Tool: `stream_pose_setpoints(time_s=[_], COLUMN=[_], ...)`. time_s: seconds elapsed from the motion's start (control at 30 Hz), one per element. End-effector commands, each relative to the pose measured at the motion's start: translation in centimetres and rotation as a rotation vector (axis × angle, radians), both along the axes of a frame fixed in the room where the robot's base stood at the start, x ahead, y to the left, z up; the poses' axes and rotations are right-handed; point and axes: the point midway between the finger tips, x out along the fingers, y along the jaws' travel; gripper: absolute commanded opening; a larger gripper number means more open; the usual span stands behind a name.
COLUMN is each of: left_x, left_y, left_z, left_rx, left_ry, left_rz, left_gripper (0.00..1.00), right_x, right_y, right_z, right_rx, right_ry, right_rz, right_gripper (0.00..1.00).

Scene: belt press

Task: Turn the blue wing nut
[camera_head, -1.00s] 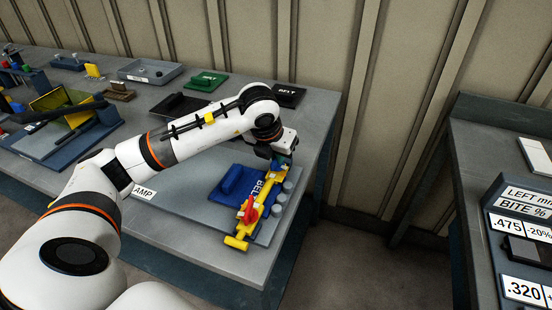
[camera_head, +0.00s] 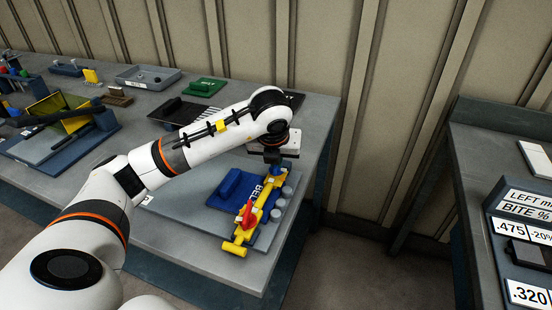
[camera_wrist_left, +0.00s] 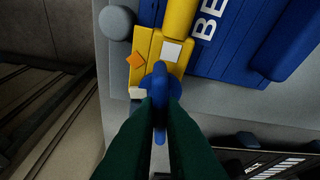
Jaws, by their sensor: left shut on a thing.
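The blue wing nut (camera_wrist_left: 160,72) sits at one end of the yellow clamp (camera_head: 251,216). In the left wrist view it stands edge-on between the dark green fingers of my left gripper (camera_wrist_left: 160,105), which is shut on it. In the head view my left gripper (camera_head: 274,160) comes down from above onto that far end of the clamp, and the wing nut is small and mostly hidden there. A red handle (camera_head: 248,212) sits on the clamp. My right gripper is in neither view.
The clamp lies along a blue belt block (camera_head: 232,185) on a grey plate (camera_head: 190,214), beside several grey round posts (camera_head: 279,204). The table's right edge is close. A second bench (camera_head: 466,190) stands at the right, across a gap.

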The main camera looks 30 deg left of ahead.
Motion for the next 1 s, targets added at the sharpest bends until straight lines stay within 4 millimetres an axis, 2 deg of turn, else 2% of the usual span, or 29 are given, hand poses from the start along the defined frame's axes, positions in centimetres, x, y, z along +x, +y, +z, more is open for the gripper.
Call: stream_pose_setpoints(time_s=[0.1, 0.13, 0.23, 0.27, 0.53, 0.67, 0.77, 1.0], left_x=[0.0, 0.0, 0.0, 0.0, 0.0, -0.3, -0.8, -2.6], left_y=[0.0, 0.0, 0.0, 0.0, 0.0, -0.2, -0.5, -1.3], left_z=[0.0, 0.0, 0.0, 0.0, 0.1, 1.0, 2.5, 7.6], left_rx=[0.0, 0.0, 0.0, 0.0, 0.0, 0.0, -0.001, 0.001], left_ry=[0.0, 0.0, 0.0, 0.0, 0.0, -0.002, -0.006, -0.006], left_rz=[0.0, 0.0, 0.0, 0.0, -0.001, -0.002, -0.002, -0.003], left_gripper=[0.0, 0.11, 0.28, 0.3, 0.3, 0.3, 0.3, 0.3], right_x=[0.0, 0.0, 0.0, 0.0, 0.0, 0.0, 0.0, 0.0], right_y=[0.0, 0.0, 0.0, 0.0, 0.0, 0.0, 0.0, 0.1], right_z=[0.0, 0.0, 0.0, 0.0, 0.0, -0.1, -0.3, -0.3], right_rx=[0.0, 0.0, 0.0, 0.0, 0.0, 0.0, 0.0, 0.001], right_ry=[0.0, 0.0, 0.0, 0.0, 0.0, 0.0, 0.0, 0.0], right_rz=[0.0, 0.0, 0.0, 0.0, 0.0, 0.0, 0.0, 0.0], right_gripper=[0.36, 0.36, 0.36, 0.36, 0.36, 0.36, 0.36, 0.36])
